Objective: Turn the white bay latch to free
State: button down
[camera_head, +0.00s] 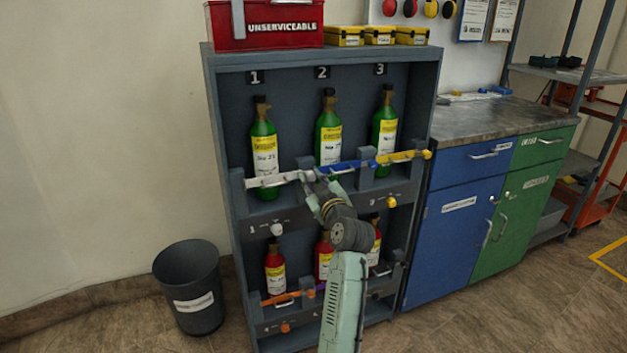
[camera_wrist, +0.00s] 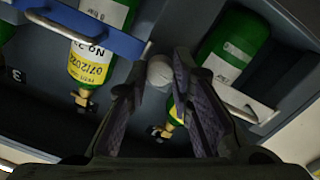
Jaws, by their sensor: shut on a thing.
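The white bay latch (camera_head: 280,180) is a bar lying roughly level across the green bottle (camera_head: 264,150) in bay 1. Its right end reaches my gripper (camera_head: 312,190). In the wrist view, which is upside down, a pale round knob (camera_wrist: 160,71) sits between the two fingers of my gripper (camera_wrist: 160,85). The fingers are shut on this knob, which appears to be the latch's end. A white bar (camera_wrist: 245,108) shows to the right, partly hidden by a finger. Its join to the knob is hidden.
The blue bar (camera_head: 345,168) crosses bay 2 close beside my gripper, and the yellow bar (camera_head: 403,156) crosses bay 3. A white knob (camera_head: 277,230) is below bay 1. Red bottles (camera_head: 275,268) stand on the lower shelf. A bin (camera_head: 189,287) stands at left.

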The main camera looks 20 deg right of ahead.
jog(key=m+p, duration=0.1)
jog(key=m, duration=0.3)
jog(key=shift+m, duration=0.3)
jog(key=m+p, duration=0.1)
jog(key=m, duration=0.2)
jog(key=shift+r+m+p, duration=0.1)
jog(key=shift+m+p, duration=0.2)
jog(key=shift+p, duration=0.1)
jog(key=m+p, duration=0.1)
jog(key=m, duration=0.2)
jog(key=shift+y+p, duration=0.3)
jog(key=shift+y, duration=0.1)
jog(key=shift+m+p, duration=0.85)
jog(key=shift+m, duration=1.05)
jog(key=c, duration=1.4)
grip_release()
